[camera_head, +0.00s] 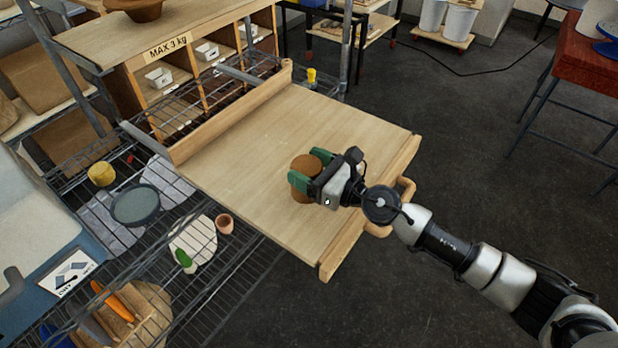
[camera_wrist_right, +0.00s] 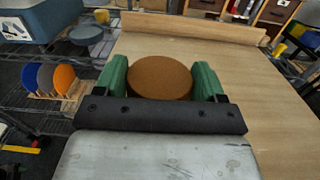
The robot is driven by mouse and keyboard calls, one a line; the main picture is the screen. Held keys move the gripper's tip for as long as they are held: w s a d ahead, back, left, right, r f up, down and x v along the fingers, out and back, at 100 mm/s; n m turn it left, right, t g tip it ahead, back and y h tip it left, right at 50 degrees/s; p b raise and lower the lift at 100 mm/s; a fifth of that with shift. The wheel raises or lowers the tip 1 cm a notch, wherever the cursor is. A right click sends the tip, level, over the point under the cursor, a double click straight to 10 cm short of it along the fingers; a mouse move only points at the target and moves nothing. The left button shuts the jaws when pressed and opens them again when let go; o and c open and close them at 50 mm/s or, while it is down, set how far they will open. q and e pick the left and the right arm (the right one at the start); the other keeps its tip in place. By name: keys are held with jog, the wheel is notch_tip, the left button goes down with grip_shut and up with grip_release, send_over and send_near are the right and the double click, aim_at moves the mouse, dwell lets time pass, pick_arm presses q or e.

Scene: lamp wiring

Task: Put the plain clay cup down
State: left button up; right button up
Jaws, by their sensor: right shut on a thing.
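The plain clay cup (camera_head: 304,164) is brown and round, and sits between the green fingers of my right gripper (camera_head: 305,180) over the pale wooden board (camera_head: 250,150). In the right wrist view the cup (camera_wrist_right: 160,77) shows as a brown disc, with a green finger of the gripper (camera_wrist_right: 161,85) against each side. My right gripper is shut on the cup. The cup is close to the board, but I cannot tell whether its base touches it. My left gripper is not in view.
The board has a raised rail at its back and a wooden handle (camera_head: 404,190) at its front edge. Wire shelves at the left hold a small terracotta pot (camera_head: 225,223), a yellow pot (camera_head: 102,174) and a dark round dish (camera_head: 136,205). The board around the cup is clear.

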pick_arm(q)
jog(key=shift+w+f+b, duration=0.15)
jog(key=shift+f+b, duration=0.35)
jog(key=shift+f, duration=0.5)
pick_arm(e)
jog(key=shift+f, duration=1.25)
jog(key=shift+f, duration=0.15)
jog(key=o, duration=1.1)
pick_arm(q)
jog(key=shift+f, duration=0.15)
pick_arm(e)
jog(key=shift+o, duration=0.2)
